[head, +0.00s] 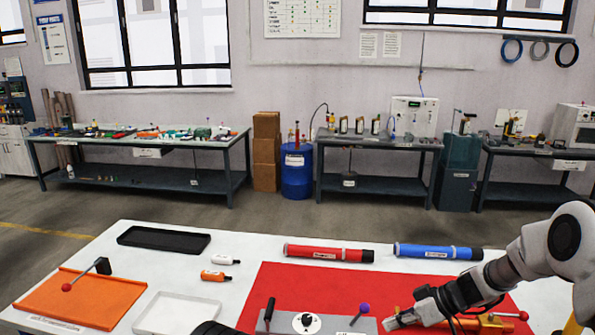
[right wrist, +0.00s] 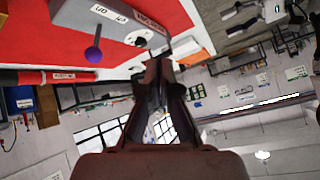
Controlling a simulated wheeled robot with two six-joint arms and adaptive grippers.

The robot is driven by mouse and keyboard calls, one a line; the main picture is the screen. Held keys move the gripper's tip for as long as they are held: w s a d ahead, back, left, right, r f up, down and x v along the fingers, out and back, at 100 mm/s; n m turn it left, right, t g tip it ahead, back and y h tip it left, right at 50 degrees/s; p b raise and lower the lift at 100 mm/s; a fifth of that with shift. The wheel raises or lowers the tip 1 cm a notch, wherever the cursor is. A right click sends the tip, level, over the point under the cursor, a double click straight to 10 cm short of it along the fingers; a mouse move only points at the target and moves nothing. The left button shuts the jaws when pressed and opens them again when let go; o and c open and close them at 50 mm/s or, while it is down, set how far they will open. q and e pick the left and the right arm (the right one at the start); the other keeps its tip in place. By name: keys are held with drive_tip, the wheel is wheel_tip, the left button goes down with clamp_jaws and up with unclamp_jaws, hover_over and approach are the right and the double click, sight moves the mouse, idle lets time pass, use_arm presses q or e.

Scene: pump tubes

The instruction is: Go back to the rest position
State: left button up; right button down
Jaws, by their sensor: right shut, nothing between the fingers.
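My right arm reaches in from the right in the head view. Its gripper (head: 398,319) points left and down at the front right of the table. The same gripper (right wrist: 155,68) shows shut and empty in the right wrist view, with its tips close to a grey panel (right wrist: 192,45). In the head view this grey panel (head: 333,325) has a round dial, a black handle and a purple-knobbed lever (head: 362,312). The gripper overlaps an orange fixture with a red ball (head: 521,315); I cannot tell whether they touch.
A red tube (head: 328,252) and a blue tube (head: 438,251) lie behind the red mat (head: 300,285).

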use_arm(q)
drive_tip(key=w+a+n+y+b, duration=0.1)
drive_tip(key=w+a+y+b, duration=0.1)
drive_tip(key=a, duration=0.5)
use_arm(e)
drive_tip(key=s+a+f+g+h, duration=0.25)
drive_tip(key=s+f+g, duration=0.35)
drive_tip(key=s+f, duration=1.55)
use_arm(q)
drive_tip(key=s+a+f+m+g+y+b, duration=0.1)
drive_tip(key=s+a+f+m+g+b, duration=0.1)
drive_tip(key=s+a+f+m+g, duration=0.7)
drive_tip(key=s+f+m+g+h, duration=0.1)
drive_tip(key=s+f+m+g, duration=0.2)
drive_tip(key=s+m+g, duration=0.6)
drive_tip(key=s+d+m, duration=0.1)
drive_tip(key=s+m, duration=0.9)
drive_tip(key=s, duration=0.5)
drive_tip(key=shift+m+h, duration=0.3)
drive_tip(key=shift+m, duration=0.1)
use_arm(e)
drive_tip(key=s+d+f+m+t+h, duration=0.1)
drive_tip(key=s+d+m+h, duration=0.1)
drive_tip(key=s+m, duration=0.3)
drive_tip(key=s+d+f+m+t+h, duration=0.2)
drive_tip(key=s+d+m+h, duration=0.1)
drive_tip(key=s, duration=0.8)
drive_tip(key=shift+s+d+m+h, duration=0.2)
drive_tip(key=shift+m+h, duration=0.35)
drive_tip(key=shift+m, duration=0.55)
